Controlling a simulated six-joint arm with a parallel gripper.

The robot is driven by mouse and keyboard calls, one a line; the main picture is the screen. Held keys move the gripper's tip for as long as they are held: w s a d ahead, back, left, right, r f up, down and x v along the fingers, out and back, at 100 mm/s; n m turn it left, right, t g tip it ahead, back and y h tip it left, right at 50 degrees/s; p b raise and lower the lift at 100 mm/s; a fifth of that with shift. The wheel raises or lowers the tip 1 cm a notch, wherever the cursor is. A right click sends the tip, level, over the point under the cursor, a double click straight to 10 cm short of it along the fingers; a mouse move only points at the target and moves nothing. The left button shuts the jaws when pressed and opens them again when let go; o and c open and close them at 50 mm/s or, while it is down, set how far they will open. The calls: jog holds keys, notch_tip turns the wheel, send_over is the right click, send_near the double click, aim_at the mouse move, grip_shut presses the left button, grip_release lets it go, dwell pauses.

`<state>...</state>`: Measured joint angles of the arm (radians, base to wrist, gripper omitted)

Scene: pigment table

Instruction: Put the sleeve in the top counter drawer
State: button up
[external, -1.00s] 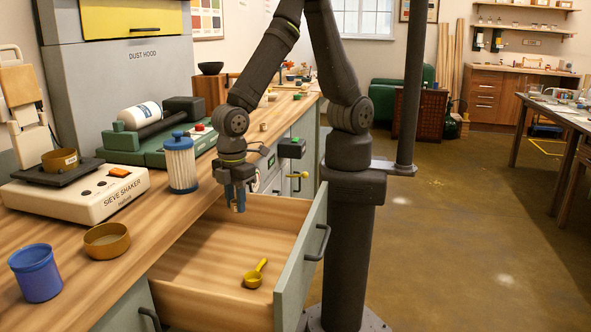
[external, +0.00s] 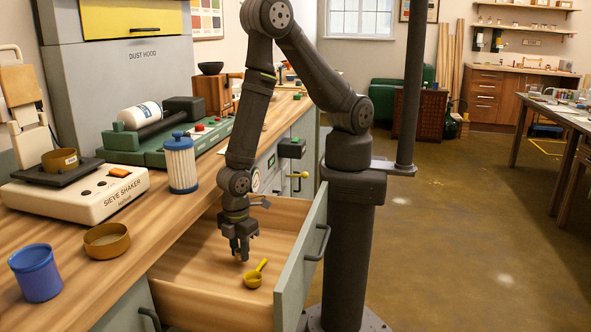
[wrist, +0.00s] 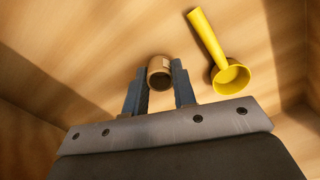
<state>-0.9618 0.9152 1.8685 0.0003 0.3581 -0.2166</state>
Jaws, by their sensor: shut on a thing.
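The sleeve (wrist: 160,73), a small tan-brown cylinder with a hollow end, sits between the two fingers of my gripper (wrist: 159,66) in the wrist view. My gripper is shut on it. In the external view my gripper (external: 241,254) points down inside the open top counter drawer (external: 195,268), low near the drawer floor. The sleeve is hidden or too small to make out there. Whether it touches the drawer floor I cannot tell.
A yellow scoop (external: 256,275) lies in the drawer, just right of my gripper, and close beside it in the wrist view (wrist: 230,77). The drawer front (external: 300,262) stands pulled out. The drawer's left floor is clear. A blue-lidded filter (external: 181,163) stands on the counter.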

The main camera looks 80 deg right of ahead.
jog(key=shift+f, duration=0.85)
jog(key=o, duration=0.9)
jog(key=shift+f, duration=0.1)
jog(key=shift+o, duration=0.2)
notch_tip(320, 180, up, 12)
jog(key=shift+f, duration=5.9)
jog(key=shift+r, duration=0.1)
